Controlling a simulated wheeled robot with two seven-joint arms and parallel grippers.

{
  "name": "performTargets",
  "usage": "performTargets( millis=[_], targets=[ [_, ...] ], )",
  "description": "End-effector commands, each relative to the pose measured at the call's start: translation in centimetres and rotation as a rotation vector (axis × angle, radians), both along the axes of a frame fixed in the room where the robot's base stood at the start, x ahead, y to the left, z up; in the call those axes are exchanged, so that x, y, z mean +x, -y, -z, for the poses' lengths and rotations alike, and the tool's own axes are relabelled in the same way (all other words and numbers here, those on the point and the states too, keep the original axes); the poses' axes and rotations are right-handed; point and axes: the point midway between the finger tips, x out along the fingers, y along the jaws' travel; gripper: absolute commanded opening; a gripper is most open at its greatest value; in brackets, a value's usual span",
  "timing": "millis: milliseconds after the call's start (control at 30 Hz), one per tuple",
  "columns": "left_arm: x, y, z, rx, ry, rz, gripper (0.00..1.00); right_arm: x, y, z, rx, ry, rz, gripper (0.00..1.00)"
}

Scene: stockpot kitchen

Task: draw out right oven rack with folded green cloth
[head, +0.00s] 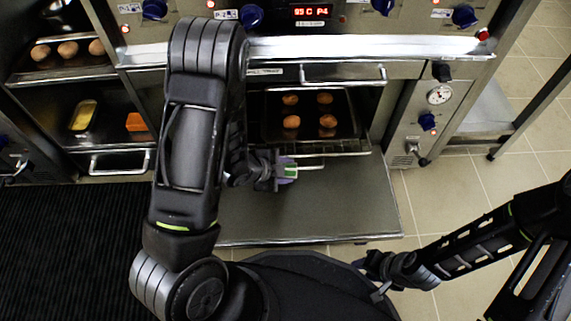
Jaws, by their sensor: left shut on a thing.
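The right oven rack (345,152) is a wire rack in the open oven, with its front edge near the mouth. A dark tray (310,115) with several round buns sits on it. My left gripper (287,171) is at the rack's front, above the lowered oven door (325,205). It is shut on the folded green cloth (292,171), mostly hidden between the fingers. Whether the cloth wraps the rack's bar cannot be told. My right gripper (373,279) is low, in front of the door, apart from the rack; its finger opening is unclear.
The control panel (375,20) with blue knobs and a red display runs above the oven. A gauge panel (437,97) stands to the right. At left are shelves with buns and a yellow dish (84,115). Tiled floor at right is clear; a dark mat (70,245) lies at left.

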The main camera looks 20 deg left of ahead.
Motion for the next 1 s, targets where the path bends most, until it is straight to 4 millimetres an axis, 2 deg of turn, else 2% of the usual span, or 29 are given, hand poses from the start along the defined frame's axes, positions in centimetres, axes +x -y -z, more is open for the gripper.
performTargets(
  millis=[400, 833, 1000],
  targets=[
    [-2.7, 1.3, 0.1, 0.0, -0.004, 0.0, 0.0, 0.0, 0.0, 0.6, 0.0, 0.0, 0.0, 0.36],
    [-2.9, 1.4, 0.0, 0.001, -0.001, 0.0, 0.0, 0.0, 0.0, 0.6, 0.0, 0.0, 0.0, 0.36],
    [-3.6, 1.8, 0.1, -0.002, -0.002, 0.001, 0.0, 0.0, 0.0, 0.8, 0.0, 0.0, 0.0, 0.36]
  ],
)
